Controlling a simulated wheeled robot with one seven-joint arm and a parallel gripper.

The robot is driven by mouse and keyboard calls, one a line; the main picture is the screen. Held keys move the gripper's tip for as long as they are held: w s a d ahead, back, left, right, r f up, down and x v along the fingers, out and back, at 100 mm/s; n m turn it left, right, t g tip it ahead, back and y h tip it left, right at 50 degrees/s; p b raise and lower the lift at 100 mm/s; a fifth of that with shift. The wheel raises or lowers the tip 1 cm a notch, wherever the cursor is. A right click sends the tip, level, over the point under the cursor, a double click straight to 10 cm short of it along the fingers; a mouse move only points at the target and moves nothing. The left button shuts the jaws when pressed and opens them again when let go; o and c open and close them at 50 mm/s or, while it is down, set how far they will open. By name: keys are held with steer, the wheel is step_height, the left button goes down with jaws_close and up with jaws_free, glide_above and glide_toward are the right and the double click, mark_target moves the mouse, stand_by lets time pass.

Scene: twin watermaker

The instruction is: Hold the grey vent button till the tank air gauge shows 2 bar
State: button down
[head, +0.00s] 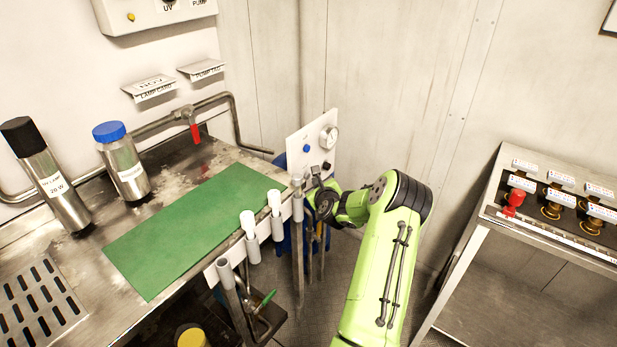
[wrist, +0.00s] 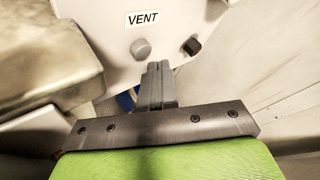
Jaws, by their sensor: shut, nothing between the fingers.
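A white panel (head: 296,143) stands past the bench's right end. It carries a round air gauge (head: 329,136), whose needle is too small to read. In the wrist view the grey vent button (wrist: 141,48) sits under the VENT label (wrist: 142,19). My gripper (wrist: 158,66) is shut and empty, its fingertips just below and right of the button in that picture. I cannot tell if they touch it. In the head view my gripper (head: 315,172) is at the panel's lower part, and I cannot make out the grey button there.
A dark knob (wrist: 192,45) sits right of the button. A blue button (head: 306,148) is left of the gauge. The bench (head: 190,160) with a green mat (head: 190,235) lies left, with upright pipes at its edge. A metal rack (head: 490,215) stands at right.

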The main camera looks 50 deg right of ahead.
steer(key=shift+w, duration=0.3)
